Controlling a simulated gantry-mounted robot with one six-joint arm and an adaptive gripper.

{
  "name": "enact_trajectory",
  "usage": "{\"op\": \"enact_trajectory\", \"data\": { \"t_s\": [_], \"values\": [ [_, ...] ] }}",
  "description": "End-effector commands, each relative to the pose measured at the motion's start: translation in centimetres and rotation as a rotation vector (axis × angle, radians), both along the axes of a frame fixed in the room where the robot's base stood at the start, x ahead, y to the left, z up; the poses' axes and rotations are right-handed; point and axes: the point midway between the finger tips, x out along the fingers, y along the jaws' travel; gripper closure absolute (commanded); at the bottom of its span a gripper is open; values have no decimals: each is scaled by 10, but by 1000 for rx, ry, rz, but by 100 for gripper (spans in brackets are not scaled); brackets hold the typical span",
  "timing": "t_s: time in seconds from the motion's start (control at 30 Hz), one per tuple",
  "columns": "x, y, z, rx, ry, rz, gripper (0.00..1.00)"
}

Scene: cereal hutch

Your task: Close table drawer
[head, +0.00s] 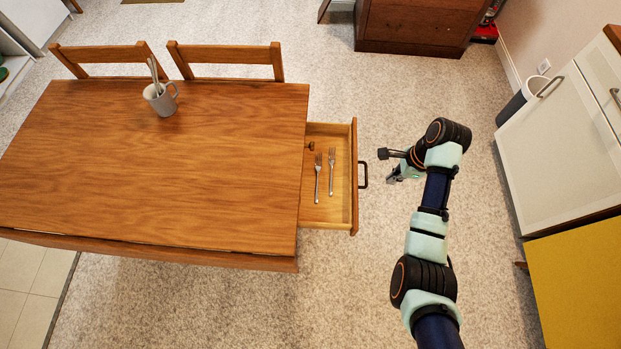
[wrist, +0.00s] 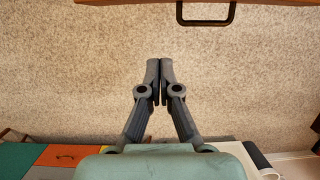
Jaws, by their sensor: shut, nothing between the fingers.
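The table drawer (head: 335,208) stands pulled out from the right end of the wooden table (head: 230,170). Two forks lie in it; one fork (head: 318,178) is left of the other fork (head: 332,172). The dark drawer handle (head: 363,174) is on the drawer's right-hand front; it also shows at the top of the wrist view (wrist: 206,22). My gripper (head: 386,167) is just right of the handle, apart from it. In the wrist view its fingers (wrist: 160,65) are together and empty, with carpet behind them and a gap to the handle.
A grey mug (head: 161,98) with utensils stands on the table. Two wooden chairs (head: 228,54) are at its far side. A brown cabinet (head: 415,22) stands at the back. White cabinets (head: 570,140) and a bin (head: 520,98) are on the right. Carpet around my gripper is free.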

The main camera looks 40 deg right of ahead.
Motion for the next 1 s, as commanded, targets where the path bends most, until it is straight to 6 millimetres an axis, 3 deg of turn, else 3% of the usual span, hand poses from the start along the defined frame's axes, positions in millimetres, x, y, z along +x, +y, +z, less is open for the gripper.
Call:
{"op": "enact_trajectory", "data": {
  "t_s": [0.27, 0.73, 1.0],
  "values": [
    [-2, 0, -13, 13, 7, -19, 100],
    [16, 17, -107, 12, 6, -15, 100],
    [42, 40, -100, 9, 4, -15, 100]
  ]
}}
